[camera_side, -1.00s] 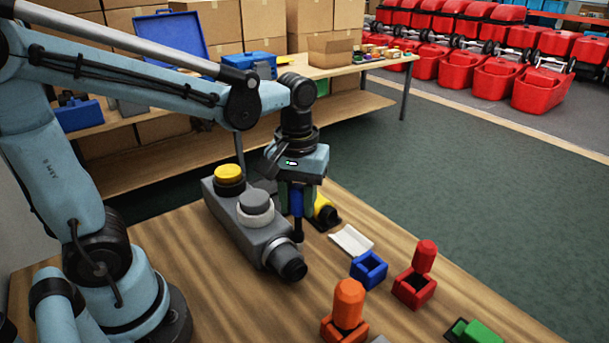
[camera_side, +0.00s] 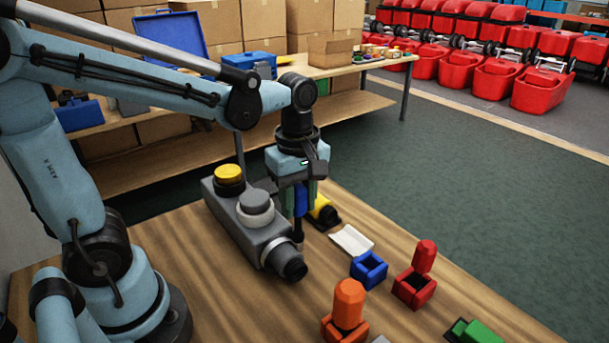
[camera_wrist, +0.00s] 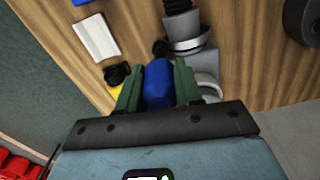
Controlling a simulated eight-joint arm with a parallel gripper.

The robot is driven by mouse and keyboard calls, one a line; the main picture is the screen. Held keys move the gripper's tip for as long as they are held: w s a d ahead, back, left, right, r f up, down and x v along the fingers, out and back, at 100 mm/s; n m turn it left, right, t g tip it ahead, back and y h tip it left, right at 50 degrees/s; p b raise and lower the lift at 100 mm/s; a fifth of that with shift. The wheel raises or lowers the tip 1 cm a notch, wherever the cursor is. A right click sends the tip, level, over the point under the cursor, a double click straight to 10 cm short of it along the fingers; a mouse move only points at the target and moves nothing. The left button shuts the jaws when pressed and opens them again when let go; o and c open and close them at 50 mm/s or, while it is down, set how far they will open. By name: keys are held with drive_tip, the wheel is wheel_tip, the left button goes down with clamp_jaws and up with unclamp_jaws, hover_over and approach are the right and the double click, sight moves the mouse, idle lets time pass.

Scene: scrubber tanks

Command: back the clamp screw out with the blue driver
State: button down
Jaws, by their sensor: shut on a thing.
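My gripper (camera_side: 298,198) is shut on the blue driver (camera_wrist: 158,83), with its green fingers on either side of the handle. The driver also shows in the side view (camera_side: 300,203), pointing down beside the outlet end of the grey tank (camera_side: 240,222).
An empty blue holder (camera_side: 369,270) stands right of the tank. A red driver (camera_side: 425,256) and an orange driver (camera_side: 348,303) stand in holders nearby. A white pad (camera_side: 351,241) and a yellow item (camera_side: 326,211) lie close to my gripper.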

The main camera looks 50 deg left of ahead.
drive_tip(key=shift+n, duration=0.5)
drive_tip(key=shift+r, duration=0.1)
drive_tip(key=shift+r, duration=0.85)
